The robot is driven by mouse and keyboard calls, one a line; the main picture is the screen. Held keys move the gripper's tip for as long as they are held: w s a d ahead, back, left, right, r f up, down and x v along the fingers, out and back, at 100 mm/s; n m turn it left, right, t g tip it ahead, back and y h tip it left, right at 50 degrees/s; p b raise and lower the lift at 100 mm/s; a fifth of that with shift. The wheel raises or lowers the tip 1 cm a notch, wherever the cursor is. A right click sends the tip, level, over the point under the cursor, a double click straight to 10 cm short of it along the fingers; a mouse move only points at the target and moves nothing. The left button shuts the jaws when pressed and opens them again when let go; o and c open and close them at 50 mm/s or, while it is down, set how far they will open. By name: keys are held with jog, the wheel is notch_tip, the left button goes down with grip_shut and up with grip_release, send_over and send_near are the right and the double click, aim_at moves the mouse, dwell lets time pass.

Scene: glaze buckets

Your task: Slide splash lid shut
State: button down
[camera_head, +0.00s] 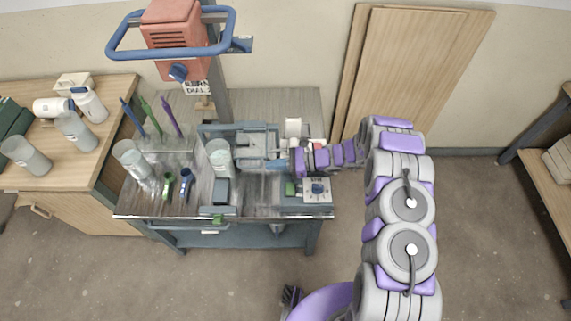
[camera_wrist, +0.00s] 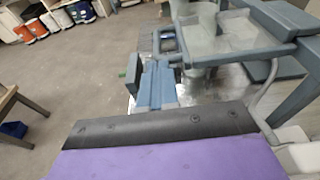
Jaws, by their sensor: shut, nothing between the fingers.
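The splash lid (camera_head: 257,146) looks like a clear panel in a blue-grey frame, lying over the workbench just right of a translucent bucket (camera_head: 219,157). In the wrist view the clear panel (camera_wrist: 228,34) lies at the upper right, with blue-grey bars around it. My gripper (camera_head: 277,165) reaches in from the right, at the right end of the frame. Its blue-grey fingers (camera_wrist: 156,84) show in the wrist view, shut and empty, left of the panel. Whether they touch the lid or its frame I cannot tell.
A red mixer head (camera_head: 172,35) with a blue guard ring stands above the bench's back. A control box (camera_head: 316,192) sits at the right front of the bench. Upright coloured tools (camera_head: 160,125) and another bucket (camera_head: 133,158) stand on the left. Floor right of the bench is clear.

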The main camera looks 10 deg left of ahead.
aim_at(238, 166)
jog(key=shift+a+f, duration=0.1)
jog(key=shift+a, duration=0.25)
jog(key=shift+s, duration=0.1)
jog(key=x, duration=0.4)
jog(key=r+x, duration=0.1)
jog(key=x, duration=0.3)
jog(key=r+x, duration=0.1)
jog(key=x, duration=0.2)
jog(key=shift+a+p, duration=0.3)
jog(key=shift+a, duration=0.3)
jog(key=shift+s+a+r, duration=0.1)
jog(key=shift+s+a, duration=0.1)
jog(key=shift+a, duration=0.15)
jog(key=shift+r, duration=0.1)
jog(key=p+v, duration=0.1)
jog(key=v, duration=1.3)
jog(key=shift+p, duration=0.3)
